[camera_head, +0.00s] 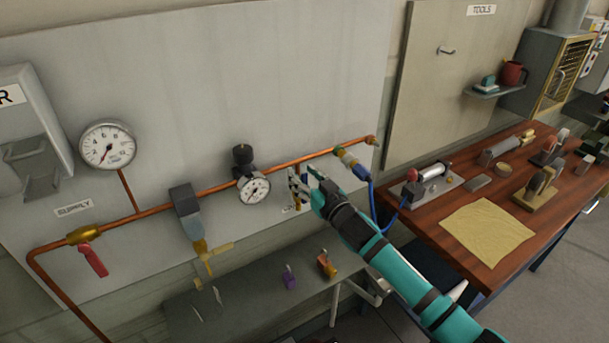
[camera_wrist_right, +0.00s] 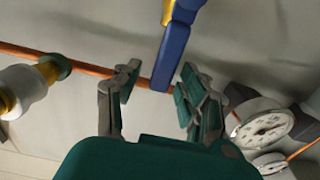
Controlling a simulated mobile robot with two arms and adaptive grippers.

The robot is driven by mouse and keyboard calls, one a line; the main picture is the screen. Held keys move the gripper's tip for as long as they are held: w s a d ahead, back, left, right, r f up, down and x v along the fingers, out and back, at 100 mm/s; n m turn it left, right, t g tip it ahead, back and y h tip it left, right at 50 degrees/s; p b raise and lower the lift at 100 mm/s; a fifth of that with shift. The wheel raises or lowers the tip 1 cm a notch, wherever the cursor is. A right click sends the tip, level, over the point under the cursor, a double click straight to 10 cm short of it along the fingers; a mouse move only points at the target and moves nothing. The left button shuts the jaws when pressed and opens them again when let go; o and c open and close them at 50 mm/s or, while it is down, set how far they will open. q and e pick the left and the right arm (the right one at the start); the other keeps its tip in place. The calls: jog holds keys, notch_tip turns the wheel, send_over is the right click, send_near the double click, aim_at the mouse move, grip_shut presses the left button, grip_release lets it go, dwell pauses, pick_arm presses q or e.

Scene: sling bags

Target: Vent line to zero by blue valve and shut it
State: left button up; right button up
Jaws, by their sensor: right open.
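The blue valve lever (camera_wrist_right: 179,45) shows in the right wrist view, hanging in front of the copper pipe with a bit of yellow at its top. My right gripper (camera_wrist_right: 160,84) is open, with one finger on each side of the lever's end; I cannot tell whether either touches it. In the head view my right gripper (camera_head: 303,187) is at the wall panel, below the pipe, and hides most of the blue valve. The line gauge (camera_head: 254,187) is just left of it and also shows in the wrist view (camera_wrist_right: 264,128); its needle is too small to read surely. My left gripper is out of view.
A red-handled valve (camera_head: 94,260) and a large supply gauge (camera_head: 108,145) are at the left. A filter unit (camera_head: 187,212) hangs between. A blue hose (camera_head: 373,205) runs right to the wooden bench (camera_head: 510,247). A grey shelf (camera_head: 245,305) with small tags lies below.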

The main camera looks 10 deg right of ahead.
grip_shut()
jog(key=shift+w+a+f, duration=0.1)
jog(key=shift+w+f, duration=0.15)
jog(key=shift+f, duration=0.1)
dwell(0.5)
